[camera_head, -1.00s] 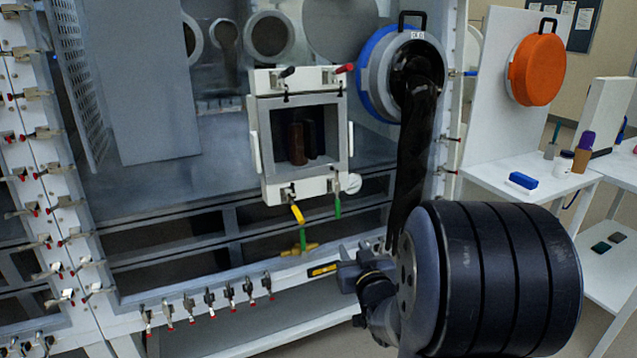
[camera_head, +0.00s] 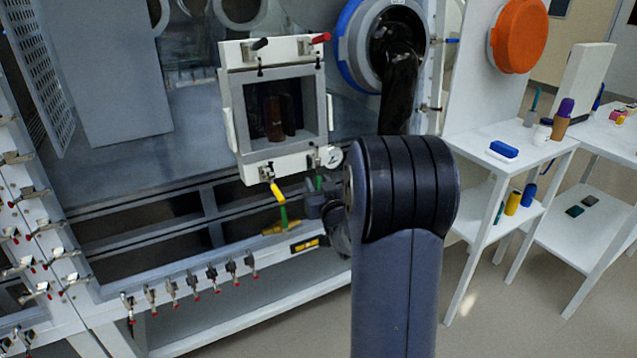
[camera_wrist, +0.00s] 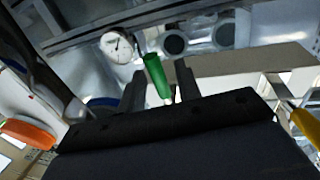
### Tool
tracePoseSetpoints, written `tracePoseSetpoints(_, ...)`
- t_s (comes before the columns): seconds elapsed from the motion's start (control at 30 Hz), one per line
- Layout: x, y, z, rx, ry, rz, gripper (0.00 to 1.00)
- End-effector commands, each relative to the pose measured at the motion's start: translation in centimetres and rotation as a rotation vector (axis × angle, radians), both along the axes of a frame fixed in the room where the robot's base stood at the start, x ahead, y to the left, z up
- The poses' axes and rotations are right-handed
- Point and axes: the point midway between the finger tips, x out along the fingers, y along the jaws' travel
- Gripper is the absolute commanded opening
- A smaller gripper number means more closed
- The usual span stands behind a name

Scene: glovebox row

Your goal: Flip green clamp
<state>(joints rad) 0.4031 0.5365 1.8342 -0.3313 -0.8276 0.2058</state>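The green clamp handle (camera_head: 319,183) hangs under the lower right of the square white door frame (camera_head: 225,112), left of the round gauge. It is partly hidden by my gripper (camera_head: 318,203), which is close below it. In the wrist view the green handle (camera_wrist: 156,72) stands tilted in the gap between the two dark fingers of my gripper (camera_wrist: 160,90). The fingers are apart, with space visible on both sides of the handle. Whether the handle is fully between the tips is hard to tell.
A yellow clamp handle (camera_head: 278,193) hangs left of the green one. The gauge (camera_head: 331,157) is close above my gripper. A yellow-and-green fitting (camera_head: 281,228) sits on the lower rail. A white table (camera_head: 490,135) stands right.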

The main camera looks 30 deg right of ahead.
Motion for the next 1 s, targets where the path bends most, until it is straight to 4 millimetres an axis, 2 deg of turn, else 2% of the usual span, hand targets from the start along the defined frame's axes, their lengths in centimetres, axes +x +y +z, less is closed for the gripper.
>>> tracePoseSetpoints(0.33,0.48,-0.06,0.02,0.0,0.0,0.0,0.32)
tracePoseSetpoints(0.73,0.46,-0.06,0.02,0.0,0.0,0.0,0.0)
tracePoseSetpoints(1.0,0.45,-0.06,0.02,0.0,0.0,0.0,0.0)
